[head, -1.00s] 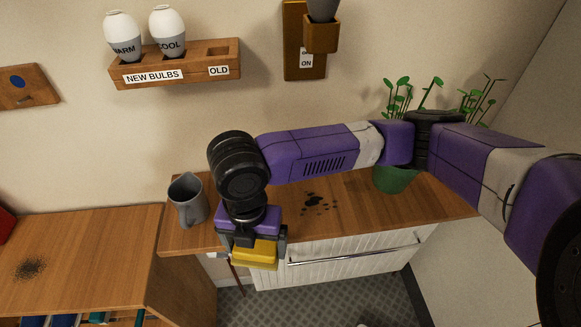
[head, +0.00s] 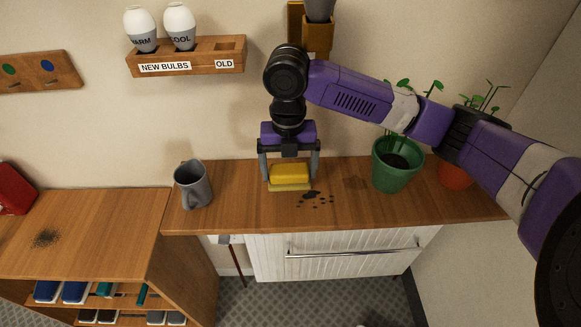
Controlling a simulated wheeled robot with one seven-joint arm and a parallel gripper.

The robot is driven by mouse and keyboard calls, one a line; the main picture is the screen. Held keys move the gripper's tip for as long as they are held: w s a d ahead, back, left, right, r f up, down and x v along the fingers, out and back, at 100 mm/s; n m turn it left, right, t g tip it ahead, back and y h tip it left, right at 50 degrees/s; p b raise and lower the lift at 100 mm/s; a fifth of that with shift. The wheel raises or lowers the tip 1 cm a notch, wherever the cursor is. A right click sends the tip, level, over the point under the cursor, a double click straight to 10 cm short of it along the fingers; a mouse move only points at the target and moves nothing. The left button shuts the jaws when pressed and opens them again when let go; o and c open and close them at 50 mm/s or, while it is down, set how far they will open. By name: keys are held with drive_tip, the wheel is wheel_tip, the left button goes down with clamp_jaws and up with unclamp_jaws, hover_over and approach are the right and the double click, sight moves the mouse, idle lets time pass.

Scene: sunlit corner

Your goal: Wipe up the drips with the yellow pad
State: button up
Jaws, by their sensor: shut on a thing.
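The yellow pad (head: 290,175) is held between the fingers of my gripper (head: 289,172) in the head view. It is just above or touching the wooden counter; I cannot tell which. The dark drips (head: 314,197) are a blotch with several small spots on the counter. They lie just to the right of the pad and a little nearer the front edge. The pad may hide part of the counter behind it.
A green pot (head: 395,170) and an orange pot (head: 455,175) with plants stand to the right. A dark speckled patch (head: 46,238) lies on the lower left shelf top.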

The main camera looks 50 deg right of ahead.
drive_tip(key=shift+d+f+b, duration=0.4)
drive_tip(key=shift+d+b, duration=0.3)
drive_tip(key=shift+a+f+b, duration=0.2)
drive_tip(key=shift+f+b, duration=1.3)
drive_tip(key=shift+f, duration=0.7)
drive_tip(key=shift+f+b, duration=0.75)
drive_tip(key=shift+f, duration=0.3)
